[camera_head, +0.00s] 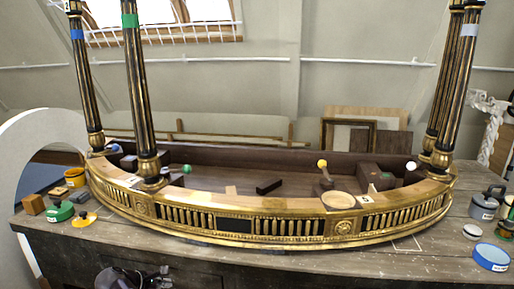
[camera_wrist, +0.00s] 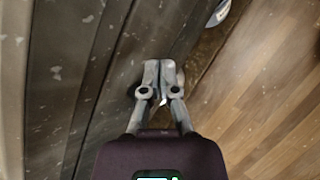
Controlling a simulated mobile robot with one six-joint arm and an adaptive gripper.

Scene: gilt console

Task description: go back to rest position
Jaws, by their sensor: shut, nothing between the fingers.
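My gripper (camera_wrist: 160,68) shows in the wrist view with its two grey fingers together and nothing between them. Below it are dark, paint-flecked boards (camera_wrist: 70,75) and a wooden floor (camera_wrist: 275,100). In the head view, a dark part of my arm (camera_head: 132,277) shows low at the left of the middle, in front of the workbench's front side. The fingertips cannot be made out there.
The gilt console (camera_head: 283,228) stands on a worn workbench (camera_head: 225,262) with tall columns at both ends. The bench's front strip is mostly bare.

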